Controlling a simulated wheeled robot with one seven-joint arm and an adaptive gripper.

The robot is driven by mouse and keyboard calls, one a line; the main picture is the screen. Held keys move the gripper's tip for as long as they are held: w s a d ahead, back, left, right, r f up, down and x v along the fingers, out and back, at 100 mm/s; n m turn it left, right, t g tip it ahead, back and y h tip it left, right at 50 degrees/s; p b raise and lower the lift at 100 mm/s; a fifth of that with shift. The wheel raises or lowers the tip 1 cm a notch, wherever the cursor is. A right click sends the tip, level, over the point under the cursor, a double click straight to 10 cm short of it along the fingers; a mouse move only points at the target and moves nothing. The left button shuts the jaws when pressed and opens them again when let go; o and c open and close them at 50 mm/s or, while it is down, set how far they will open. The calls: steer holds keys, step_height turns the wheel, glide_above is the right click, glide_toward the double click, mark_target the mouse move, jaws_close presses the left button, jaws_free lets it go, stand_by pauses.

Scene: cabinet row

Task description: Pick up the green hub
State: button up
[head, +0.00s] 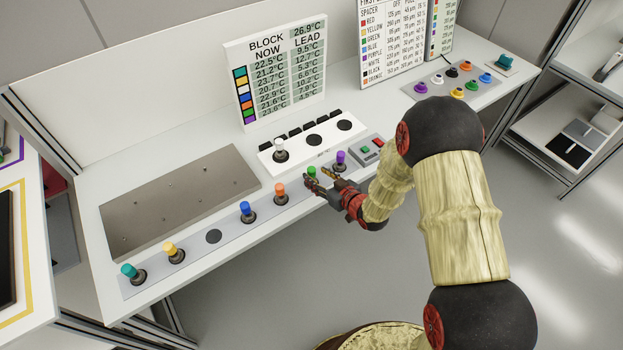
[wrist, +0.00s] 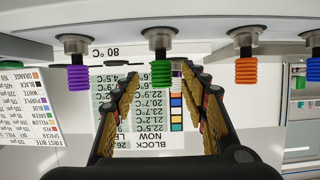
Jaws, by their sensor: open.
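The green hub (head: 312,171) stands on its post in the front strip of the bench, between an orange hub (head: 280,189) and a purple hub (head: 341,157). In the wrist view, which looks upside down, the green hub (wrist: 162,70) hangs from its dark post near the top middle. My gripper (head: 317,179) is open at the green hub's front edge in the head view; its fingers partly cover the lower part. In the wrist view my gripper (wrist: 158,72) has one finger each side of the green hub. I see no contact, and cannot tell how deep the hub sits.
A blue hub (head: 246,208), yellow hub (head: 170,249) and teal hub (head: 129,271) stand further left on the strip. A white hub (head: 279,144) stands on a block behind. A button box (head: 370,150) is at right. A readout board (head: 278,75) stands at the back.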

mark_target(314, 175)
steer(key=x, duration=0.2)
steer(key=b+x, duration=0.1)
steer(key=x, duration=0.1)
steer(key=shift+a+f, duration=0.1)
steer(key=shift+f, duration=0.25)
steer(key=shift+r, duration=0.1)
steer(key=shift+c, duration=1)
jaws_close()
